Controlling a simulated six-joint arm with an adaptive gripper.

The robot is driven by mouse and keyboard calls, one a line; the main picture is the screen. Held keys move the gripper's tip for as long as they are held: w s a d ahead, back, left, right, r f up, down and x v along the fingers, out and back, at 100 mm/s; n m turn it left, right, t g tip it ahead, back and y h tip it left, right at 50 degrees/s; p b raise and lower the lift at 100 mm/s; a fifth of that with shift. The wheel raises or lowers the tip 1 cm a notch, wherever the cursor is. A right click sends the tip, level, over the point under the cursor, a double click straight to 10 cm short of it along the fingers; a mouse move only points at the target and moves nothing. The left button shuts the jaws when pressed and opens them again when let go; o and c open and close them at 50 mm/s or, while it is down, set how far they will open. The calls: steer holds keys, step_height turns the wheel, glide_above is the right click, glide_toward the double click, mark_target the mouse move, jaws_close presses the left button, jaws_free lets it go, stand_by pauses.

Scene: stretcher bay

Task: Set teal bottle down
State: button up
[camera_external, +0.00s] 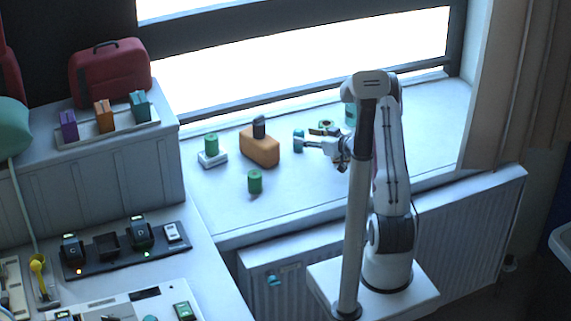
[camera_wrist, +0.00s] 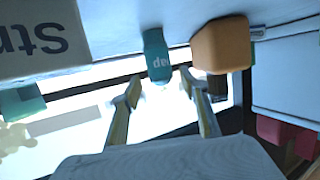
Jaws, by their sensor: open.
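A small teal bottle (camera_external: 298,138) stands on the white window sill, right of an orange block. In the wrist view, which is upside down, the teal bottle (camera_wrist: 156,50) shows pale lettering and its base meets the sill. My gripper (camera_external: 308,144) is just right of the bottle in the external view. In the wrist view my gripper's fingers (camera_wrist: 158,84) are spread, with the bottle's top end in the gap between their tips and space on both sides. Whether any finger touches it is hard to tell.
The orange block (camera_external: 260,151) with a dark top piece is close beside the bottle. A teal object (camera_external: 350,113) is partly behind my arm.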

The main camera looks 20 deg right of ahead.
steer(key=v, duration=0.7)
steer(key=shift+s, duration=0.25)
steer(key=shift+d+r, duration=0.1)
steer(key=shift+r, duration=0.05)
steer(key=s+d+r+m+g+h, duration=0.35)
steer(key=s+r+h, duration=0.35)
steer(key=s+r, duration=0.5)
steer(key=s+a+r+g, duration=0.1)
steer(key=s+a, duration=0.4)
steer(key=s, duration=0.6)
steer(key=s+a+r+g+y, duration=0.1)
steer(key=s+a+g, duration=0.2)
steer(key=s, duration=0.8)
steer(key=shift+a+r+m+y, duration=0.35)
steer(key=shift+a+m, duration=0.1)
steer(key=shift+a, duration=0.5)
steer(key=shift+g, duration=0.25)
